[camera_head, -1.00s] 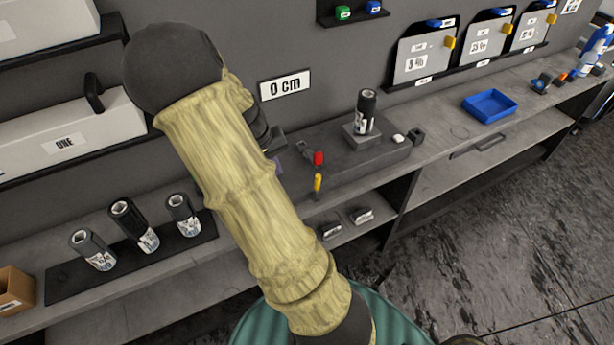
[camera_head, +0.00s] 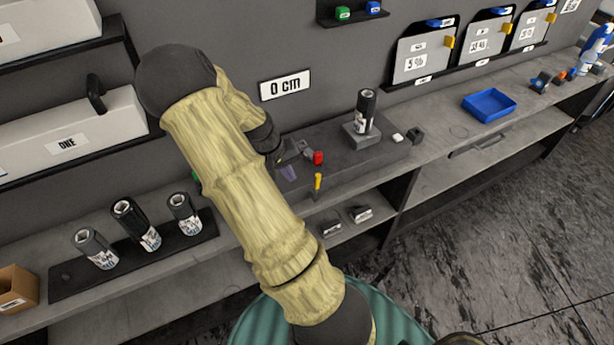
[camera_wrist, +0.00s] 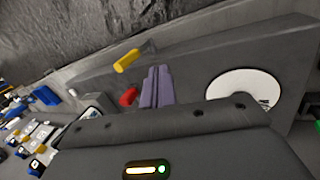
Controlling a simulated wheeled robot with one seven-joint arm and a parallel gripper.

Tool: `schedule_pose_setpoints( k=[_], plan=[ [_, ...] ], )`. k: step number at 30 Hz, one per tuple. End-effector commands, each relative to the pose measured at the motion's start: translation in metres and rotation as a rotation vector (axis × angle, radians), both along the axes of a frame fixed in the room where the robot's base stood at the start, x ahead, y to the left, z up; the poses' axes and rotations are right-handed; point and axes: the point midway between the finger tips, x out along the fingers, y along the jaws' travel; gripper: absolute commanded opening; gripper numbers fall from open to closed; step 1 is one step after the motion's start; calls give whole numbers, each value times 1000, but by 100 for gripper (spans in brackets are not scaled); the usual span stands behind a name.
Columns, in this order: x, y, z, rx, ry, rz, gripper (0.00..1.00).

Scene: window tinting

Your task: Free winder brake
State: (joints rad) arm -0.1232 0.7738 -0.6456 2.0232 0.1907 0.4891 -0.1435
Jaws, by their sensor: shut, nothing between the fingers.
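The winder (camera_head: 345,155) is a long dark grey unit on the bench, partly hidden behind my arm. A red-tipped lever (camera_head: 319,158) and a yellow-handled lever (camera_head: 318,181) stand at its front side; no label shows which is the brake. My gripper (camera_head: 289,173) has purple fingers and is just left of the red tip in the head view. In the wrist view, the shut, empty fingers (camera_wrist: 155,86) are right beside the red tip (camera_wrist: 129,96); I cannot tell whether they touch. The yellow handle (camera_wrist: 127,60) is farther off, up and left. A white disc (camera_wrist: 245,88) shows to the right.
A dark bottle (camera_head: 364,112) stands on a block on the winder. Several bottles stand on a dark mat (camera_head: 75,284) at left.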

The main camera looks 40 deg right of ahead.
Motion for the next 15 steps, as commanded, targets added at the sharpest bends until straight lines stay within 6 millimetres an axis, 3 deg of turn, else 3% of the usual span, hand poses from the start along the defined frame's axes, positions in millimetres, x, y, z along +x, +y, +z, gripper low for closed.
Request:
schedule_pose_setpoints(
  k=[6,15],
  plan=[
    [-8,-12,-36,1,5,-5,0],
    [-21,-45,-36,2,-1,-3,0]
  ],
)
